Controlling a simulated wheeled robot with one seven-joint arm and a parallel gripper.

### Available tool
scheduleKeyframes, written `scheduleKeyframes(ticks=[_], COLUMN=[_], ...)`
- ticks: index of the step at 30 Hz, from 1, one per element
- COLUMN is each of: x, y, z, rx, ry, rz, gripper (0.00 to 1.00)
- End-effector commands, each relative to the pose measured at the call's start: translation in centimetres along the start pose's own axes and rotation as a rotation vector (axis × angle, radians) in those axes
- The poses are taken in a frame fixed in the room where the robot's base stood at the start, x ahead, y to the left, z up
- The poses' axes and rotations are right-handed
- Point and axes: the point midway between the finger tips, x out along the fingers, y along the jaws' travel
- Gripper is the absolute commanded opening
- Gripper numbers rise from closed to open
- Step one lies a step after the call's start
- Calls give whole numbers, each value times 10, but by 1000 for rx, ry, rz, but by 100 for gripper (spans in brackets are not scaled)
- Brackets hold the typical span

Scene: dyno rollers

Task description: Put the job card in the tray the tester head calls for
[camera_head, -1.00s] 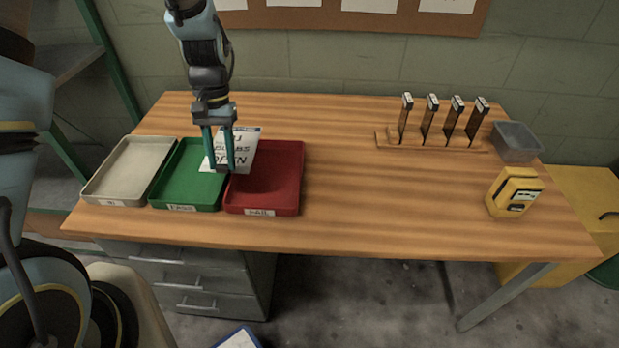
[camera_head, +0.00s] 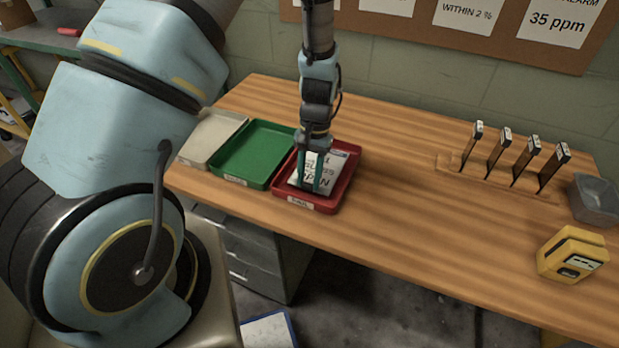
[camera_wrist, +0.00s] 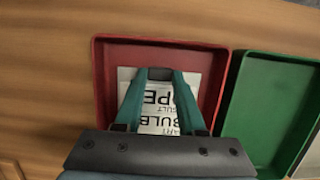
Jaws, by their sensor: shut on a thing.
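The job card (camera_head: 333,166) is a white sheet with large black print, partly hidden by my fingers. My gripper (camera_head: 309,187) points down and is shut on the card. The card lies within the outline of the red tray (camera_head: 350,178), and I cannot tell whether it touches the tray floor. The wrist view shows the card (camera_wrist: 157,122) between my gripper's fingers (camera_wrist: 160,76), inside the red tray's walls (camera_wrist: 101,85). The green tray (camera_head: 250,152) and the pale grey tray (camera_head: 207,138) look empty. The yellow tester head (camera_head: 570,256) stands at the right; its small display is unreadable.
A wooden rack (camera_head: 500,184) holds several upright dark strips at the back right. A clear grey bin (camera_head: 595,198) stands beside it. The table's middle (camera_head: 410,200) is free. Wall notices (camera_head: 558,22) include "35 ppm" and "WITHIN 2 %".

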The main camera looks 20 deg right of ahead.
Motion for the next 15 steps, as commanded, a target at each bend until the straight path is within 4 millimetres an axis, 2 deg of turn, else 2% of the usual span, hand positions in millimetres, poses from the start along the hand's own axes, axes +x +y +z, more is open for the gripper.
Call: scheduleKeyframes(ticks=[4, 15], x=[13, 18], y=[0, 0], z=[-3, -4], rx=[1, 0], ry=[-1, 1], rz=[0, 0], gripper=[0, 0])
